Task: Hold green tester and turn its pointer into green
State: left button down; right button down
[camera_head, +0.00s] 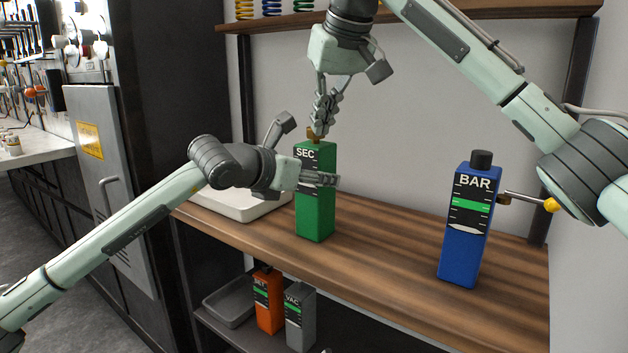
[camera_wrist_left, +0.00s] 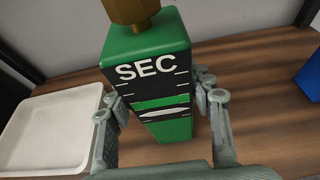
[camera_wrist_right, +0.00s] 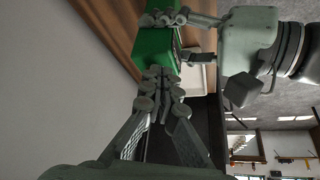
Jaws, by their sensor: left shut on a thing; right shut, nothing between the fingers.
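The green tester (camera_head: 316,218), marked SEC, stands upright on the wooden bench. My left gripper (camera_head: 320,179) is shut on its body, one finger on each side, as the left wrist view (camera_wrist_left: 160,100) shows. On its dark scale the white pointer (camera_wrist_left: 163,114) sits just below the bright green band (camera_wrist_left: 160,101). A brass knob (camera_wrist_left: 128,12) tops the tester. My right gripper (camera_head: 322,122) points down close to this knob, its fingers shut with nothing between them. Whether they touch the knob I cannot tell. The right wrist view shows the tester (camera_wrist_right: 150,48) beyond the fingers.
A blue BAR tester (camera_head: 465,225) with a yellow-tipped lever (camera_head: 530,200) stands to the right. A white tray (camera_head: 238,207) lies left of the green tester. Orange (camera_head: 268,310) and grey (camera_head: 299,325) testers stand on the lower shelf. Bench between green and blue is clear.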

jog(key=shift+a, duration=0.4)
dwell(0.3)
jog(key=shift+s, duration=0.2)
jog(key=shift+s, duration=0.25)
notch_tip(320, 180, up, 6)
jog(key=shift+f, duration=0.1)
dwell(0.4)
jog(key=shift+w+d+f, duration=0.15)
jog(key=shift+d+f, duration=0.3)
jog(key=shift+f, duration=0.55)
jog(key=shift+w+d+f, duration=0.1)
jog(key=shift+d+f, duration=0.3)
jog(key=shift+f, duration=0.55)
jog(key=shift+w+d+f, duration=0.15)
jog(key=shift+d+f, duration=0.3)
jog(key=shift+f, duration=0.55)
